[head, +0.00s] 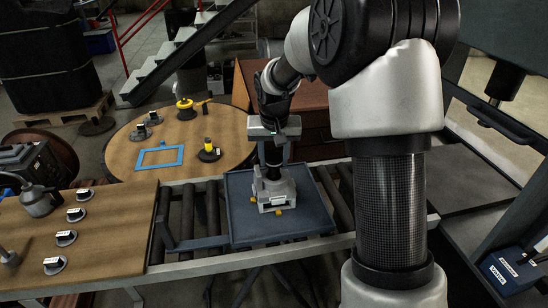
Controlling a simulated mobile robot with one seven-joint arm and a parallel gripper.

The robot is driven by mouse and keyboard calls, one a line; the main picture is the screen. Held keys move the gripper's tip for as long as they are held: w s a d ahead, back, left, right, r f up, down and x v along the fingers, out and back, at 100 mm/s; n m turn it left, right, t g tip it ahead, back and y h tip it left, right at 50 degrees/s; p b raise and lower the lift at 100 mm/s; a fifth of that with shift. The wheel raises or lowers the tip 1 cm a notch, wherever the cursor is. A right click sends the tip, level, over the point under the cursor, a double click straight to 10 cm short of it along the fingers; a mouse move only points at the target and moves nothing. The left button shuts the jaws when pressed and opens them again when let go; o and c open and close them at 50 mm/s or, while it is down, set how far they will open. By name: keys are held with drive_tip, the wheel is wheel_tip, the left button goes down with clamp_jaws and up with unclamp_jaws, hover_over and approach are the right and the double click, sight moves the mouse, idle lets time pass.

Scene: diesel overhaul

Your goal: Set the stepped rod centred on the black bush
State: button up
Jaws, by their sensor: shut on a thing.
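My gripper (273,150) points straight down over the blue-grey tray (308,219), right of the picture's middle left. It is shut on a dark upright piece, which I take to be the stepped rod (271,156). The fingers hide most of it. Directly below stands a light grey block (273,191) with a white label and small yellow parts at its foot. The held piece meets or nearly meets the top of this block; I cannot tell whether they touch. I cannot pick out the black bush for certain; the gripper and held piece cover the block's top.
The tray rests on a roller conveyor (334,190). A wooden bench (110,245) at left holds several labelled small parts and an oil can (38,202). A round table (125,157) behind carries a blue frame (159,158) and a black disc with a yellow cylinder (208,150).

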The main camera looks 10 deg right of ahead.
drive_tip(key=shift+f, duration=0.15)
drive_tip(key=o, duration=1.5)
drive_tip(key=shift+s+f, duration=0.1)
drive_tip(key=shift+r+p, duration=2.95)
drive_tip(key=shift+r, duration=1.6)
drive_tip(key=shift+r, duration=0.1)
